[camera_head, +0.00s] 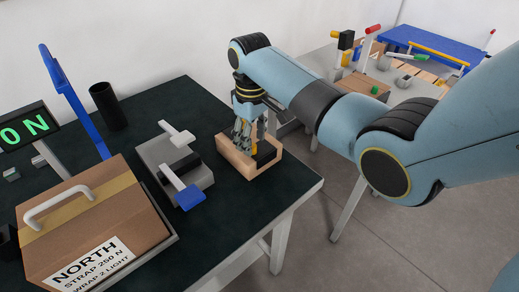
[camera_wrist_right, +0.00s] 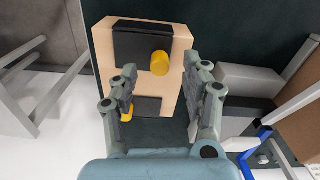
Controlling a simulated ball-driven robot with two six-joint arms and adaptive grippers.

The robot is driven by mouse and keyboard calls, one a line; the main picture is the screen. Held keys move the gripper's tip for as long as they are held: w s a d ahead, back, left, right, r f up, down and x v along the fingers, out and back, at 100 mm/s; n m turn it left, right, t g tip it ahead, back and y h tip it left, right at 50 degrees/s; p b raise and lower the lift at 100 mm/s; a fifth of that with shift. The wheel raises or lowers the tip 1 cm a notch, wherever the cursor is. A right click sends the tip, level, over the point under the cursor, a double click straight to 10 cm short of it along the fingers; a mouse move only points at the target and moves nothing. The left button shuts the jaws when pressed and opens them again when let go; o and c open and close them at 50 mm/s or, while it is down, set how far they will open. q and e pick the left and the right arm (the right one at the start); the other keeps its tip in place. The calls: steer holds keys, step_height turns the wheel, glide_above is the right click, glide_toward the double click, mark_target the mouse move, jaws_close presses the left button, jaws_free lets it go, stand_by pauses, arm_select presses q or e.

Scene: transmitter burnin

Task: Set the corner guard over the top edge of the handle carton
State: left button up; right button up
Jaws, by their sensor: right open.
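The handle carton (camera_head: 105,225) is a brown box with a white handle (camera_head: 57,203), a tan tape band and a NORTH label, at the lower left. My right gripper (camera_head: 243,138) is over a light wooden holder (camera_head: 240,167) near the table's right edge. In the right wrist view the open gripper (camera_wrist_right: 160,72) has its fingers apart over this holder (camera_wrist_right: 176,100). Between and beyond the fingertips are a black piece (camera_wrist_right: 140,42) and a yellow cylinder (camera_wrist_right: 159,65); I cannot tell for sure which part is the corner guard. My left gripper is out of view.
A grey fixture (camera_head: 172,160) with white and blue handles stands between carton and holder. A blue upright (camera_head: 75,100), a black cup (camera_head: 108,106) and a green-lit display (camera_head: 25,128) stand behind the carton. Another bench (camera_head: 340,62) with tools is at the back right.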

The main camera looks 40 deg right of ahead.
step_height(320, 180, down, 2)
steer(key=shift+f, duration=0.1)
steer(key=shift+c, duration=0.2)
jaws_close()
